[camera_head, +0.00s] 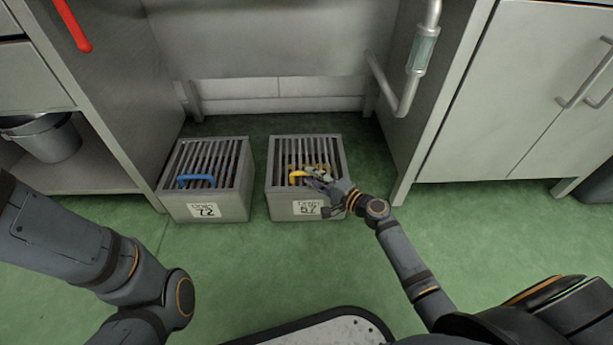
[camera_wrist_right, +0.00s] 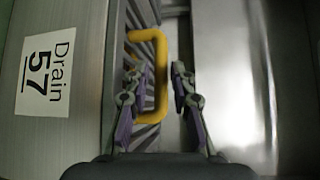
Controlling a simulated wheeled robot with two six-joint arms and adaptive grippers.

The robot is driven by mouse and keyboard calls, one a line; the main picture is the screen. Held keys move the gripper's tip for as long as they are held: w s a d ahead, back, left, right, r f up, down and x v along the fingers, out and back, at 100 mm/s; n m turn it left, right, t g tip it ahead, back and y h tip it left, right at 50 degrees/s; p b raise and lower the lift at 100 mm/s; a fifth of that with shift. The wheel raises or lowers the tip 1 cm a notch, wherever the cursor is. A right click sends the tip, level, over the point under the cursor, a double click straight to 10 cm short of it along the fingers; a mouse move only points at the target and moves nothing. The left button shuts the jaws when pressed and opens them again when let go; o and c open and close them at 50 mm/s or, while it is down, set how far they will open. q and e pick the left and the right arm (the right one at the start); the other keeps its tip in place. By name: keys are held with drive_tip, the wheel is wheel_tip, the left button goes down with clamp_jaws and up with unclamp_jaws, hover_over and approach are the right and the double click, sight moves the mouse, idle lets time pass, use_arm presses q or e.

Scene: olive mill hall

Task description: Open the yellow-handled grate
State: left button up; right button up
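The yellow-handled grate (camera_head: 303,150) lies flat on the right-hand floor box, labelled Drain 57, and looks closed. Its yellow handle (camera_head: 294,176) is near the front of the bars. In the right wrist view, the yellow handle (camera_wrist_right: 161,70) stands upright in the picture, and its free bar lies between the two fingers. My right gripper (camera_head: 318,179) is over the front of this grate, partly hiding the handle. In its wrist view, the right gripper (camera_wrist_right: 158,88) is open, with a gap beside the handle. My left arm shows at the left, but its gripper is not visible.
A second grated box (camera_head: 206,206), labelled 72, with a blue handle (camera_head: 196,181), stands just left. A bent pipe (camera_head: 386,88) is behind on the right. Cabinets (camera_head: 500,110) flank both sides. The green floor (camera_head: 250,265) in front is clear.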

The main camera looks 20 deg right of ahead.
drive_tip(key=shift+b+x, duration=0.3)
drive_tip(key=shift+x, duration=1.15)
clamp_jaws()
